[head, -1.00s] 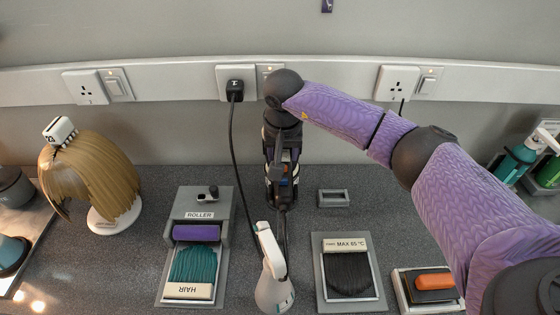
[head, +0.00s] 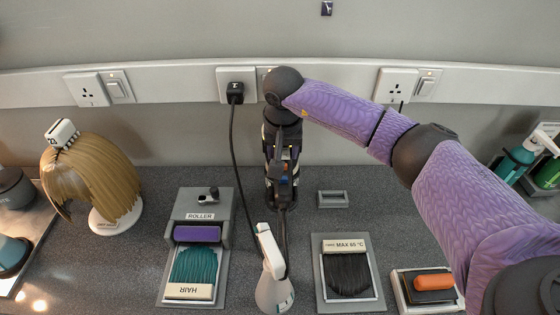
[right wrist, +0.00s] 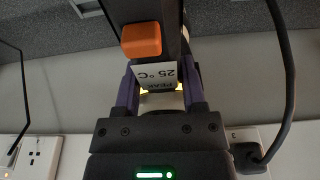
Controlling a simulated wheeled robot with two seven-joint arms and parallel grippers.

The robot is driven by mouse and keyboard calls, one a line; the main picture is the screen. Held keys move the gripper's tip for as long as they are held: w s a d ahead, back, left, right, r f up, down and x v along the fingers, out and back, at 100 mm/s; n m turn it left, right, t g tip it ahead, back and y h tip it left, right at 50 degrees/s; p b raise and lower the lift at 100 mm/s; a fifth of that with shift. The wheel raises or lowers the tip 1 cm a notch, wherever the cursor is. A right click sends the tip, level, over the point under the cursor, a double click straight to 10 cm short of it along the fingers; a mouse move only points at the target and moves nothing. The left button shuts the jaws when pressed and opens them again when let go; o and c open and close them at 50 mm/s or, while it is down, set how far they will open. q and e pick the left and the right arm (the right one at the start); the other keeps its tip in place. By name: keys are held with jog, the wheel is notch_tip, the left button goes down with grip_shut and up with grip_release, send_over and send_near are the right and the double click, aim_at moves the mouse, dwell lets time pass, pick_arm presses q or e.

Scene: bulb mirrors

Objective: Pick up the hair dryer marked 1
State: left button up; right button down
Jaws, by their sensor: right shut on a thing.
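My right gripper (head: 282,203) points down at the back of the counter, below the middle wall sockets. In the right wrist view, its fingers (right wrist: 160,88) are shut on a dark handled thing (right wrist: 178,12). A grey cone-shaped thing with a white upper part (head: 272,290) stands in front of the gripper. My left gripper is not in view.
A black plug (head: 235,90) with a hanging cord is close left of my right arm. A blond wig head (head: 105,175) stands left. A ROLLER tray (head: 215,205) and a MAX 65 °C tray (head: 322,262) flank the cone. A tray with an orange piece (head: 433,282) is at right.

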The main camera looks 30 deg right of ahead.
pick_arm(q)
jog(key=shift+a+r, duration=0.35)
pick_arm(e)
jog(key=shift+r, duration=0.55)
